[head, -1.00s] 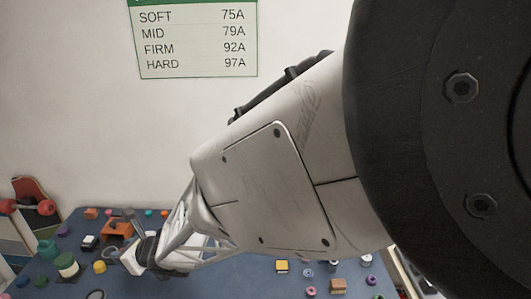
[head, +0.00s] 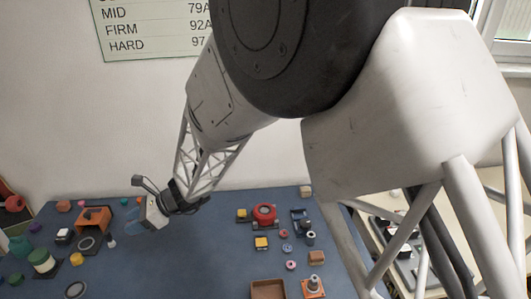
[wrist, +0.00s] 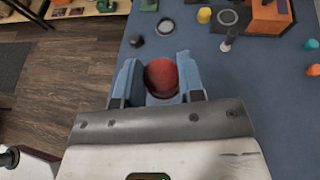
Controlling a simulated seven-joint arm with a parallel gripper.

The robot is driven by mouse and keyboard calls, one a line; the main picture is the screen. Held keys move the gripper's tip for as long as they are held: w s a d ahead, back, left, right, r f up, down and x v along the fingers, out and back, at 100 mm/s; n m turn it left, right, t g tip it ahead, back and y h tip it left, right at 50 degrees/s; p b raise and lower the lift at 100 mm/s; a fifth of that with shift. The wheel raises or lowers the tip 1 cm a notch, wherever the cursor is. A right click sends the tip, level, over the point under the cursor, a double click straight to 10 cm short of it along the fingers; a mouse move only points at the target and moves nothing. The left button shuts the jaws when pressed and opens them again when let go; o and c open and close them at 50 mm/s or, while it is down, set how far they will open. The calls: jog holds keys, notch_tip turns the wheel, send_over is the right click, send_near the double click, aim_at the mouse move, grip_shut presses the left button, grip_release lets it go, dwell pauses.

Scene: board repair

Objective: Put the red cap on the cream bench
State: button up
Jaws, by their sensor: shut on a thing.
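The red cap (wrist: 161,78) is a round, dark red piece between the two blue fingers of my gripper (wrist: 160,72) in the wrist view. The fingers are shut on its sides. In the head view my gripper (head: 140,222) is at the left, over the far left part of the blue work surface, and I cannot make out the cap there. The cream bench (head: 376,240) shows at the right of the head view, partly hidden behind my arm. It is far to the right of my gripper.
The blue surface (head: 190,260) has a clear middle. An orange holder (head: 93,218) stands left of my gripper. A red round part (head: 264,213) and several small pieces stand right of centre. A grey tray (head: 408,245) with parts takes up room on the cream bench.

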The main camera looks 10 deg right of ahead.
jog(key=w+d+f+n+g+h, duration=0.25)
jog(key=w+d+n+h, duration=0.3)
jog(key=d, duration=0.75)
jog(key=w+d+f+n+g+h, duration=0.2)
jog(key=w+d+n+g+h, duration=0.35)
jog(key=d, duration=0.65)
jog(key=w+d+f+n+g+h, duration=0.25)
jog(key=d+n+h, duration=0.45)
jog(key=d, duration=0.6)
jog(key=w+d+r+n+t+h, duration=0.3)
jog(key=d+n, duration=0.1)
jog(key=d, duration=1.1)
jog(key=w+d+r+n+t+h, duration=0.2)
jog(key=d+r+n+t, duration=0.1)
jog(key=d, duration=1.2)
jog(key=w+d+r+n+t+h, duration=0.2)
jog(key=w+d+n+t+h, duration=0.15)
jog(key=d, duration=1.25)
notch_tip(320, 180, down, 10)
jog(key=g, duration=0.1)
jog(key=shift+s+a+f+y, duration=0.25)
jog(key=shift+a+y, duration=0.1)
jog(key=shift+a, duration=0.05)
jog(key=shift+f+n, duration=0.1)
jog(key=shift+n, duration=0.15)
jog(key=shift+f, duration=3.05)
